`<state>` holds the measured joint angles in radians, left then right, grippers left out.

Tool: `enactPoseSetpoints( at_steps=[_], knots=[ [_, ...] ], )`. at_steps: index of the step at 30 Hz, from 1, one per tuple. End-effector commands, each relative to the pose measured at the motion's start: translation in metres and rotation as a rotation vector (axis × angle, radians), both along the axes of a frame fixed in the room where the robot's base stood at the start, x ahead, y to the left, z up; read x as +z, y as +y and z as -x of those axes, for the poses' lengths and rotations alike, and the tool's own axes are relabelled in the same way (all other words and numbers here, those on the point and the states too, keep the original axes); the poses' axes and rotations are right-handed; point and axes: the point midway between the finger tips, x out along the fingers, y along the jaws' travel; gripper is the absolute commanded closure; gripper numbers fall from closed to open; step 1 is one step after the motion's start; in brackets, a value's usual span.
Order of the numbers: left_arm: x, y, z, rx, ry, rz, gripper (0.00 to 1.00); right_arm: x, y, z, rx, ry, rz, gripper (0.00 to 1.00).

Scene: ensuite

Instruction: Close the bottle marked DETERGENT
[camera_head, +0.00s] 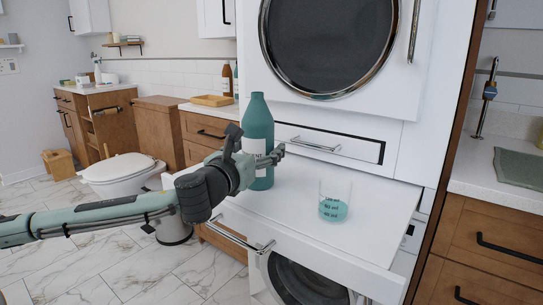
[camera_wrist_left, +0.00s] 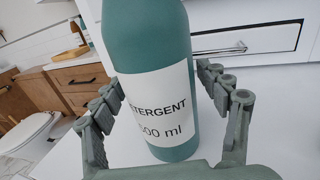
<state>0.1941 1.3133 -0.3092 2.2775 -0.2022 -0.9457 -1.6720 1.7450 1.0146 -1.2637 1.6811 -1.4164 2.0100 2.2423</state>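The teal detergent bottle (camera_head: 258,118) stands upright on the white pull-out shelf (camera_head: 290,215). Its white label, partly reading "TERGENT", faces the left wrist camera (camera_wrist_left: 158,105). The bottle's top is small in the head view and out of frame in the wrist view; I cannot tell whether a cap is on it. My left gripper (camera_head: 256,146) is around the bottle's body, one finger on each side. In the wrist view the fingers (camera_wrist_left: 160,95) are spread, with a visible gap on the right side. My right gripper is not in view.
A clear beaker (camera_head: 334,202) with teal liquid stands on the shelf, right of the bottle. A front-loading machine (camera_head: 310,275) is below and a round-doored one (camera_head: 330,45) above. A toilet (camera_head: 122,170) is at left. The shelf between bottle and beaker is clear.

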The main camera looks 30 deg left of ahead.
Motion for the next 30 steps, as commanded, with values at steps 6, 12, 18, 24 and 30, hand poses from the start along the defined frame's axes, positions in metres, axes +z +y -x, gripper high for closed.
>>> enactPoseSetpoints(
  at_steps=[6,12,18,24,30],
  knots=[
    [0.0,0.0,0.0,0.0,0.0,0.0,0.57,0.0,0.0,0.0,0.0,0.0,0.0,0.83],
    [0.0,0.0,0.0,0.0,0.0,0.0,0.82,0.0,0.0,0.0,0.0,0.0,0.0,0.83],
    [0.002,0.0,0.0,0.0,-0.005,-0.002,0.88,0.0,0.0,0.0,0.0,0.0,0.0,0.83],
    [0.007,0.0,0.0,0.0,-0.006,-0.002,0.88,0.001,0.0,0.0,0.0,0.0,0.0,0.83],
    [0.028,0.0,0.0,-0.001,-0.009,-0.003,0.88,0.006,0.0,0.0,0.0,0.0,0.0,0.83]
  ],
)
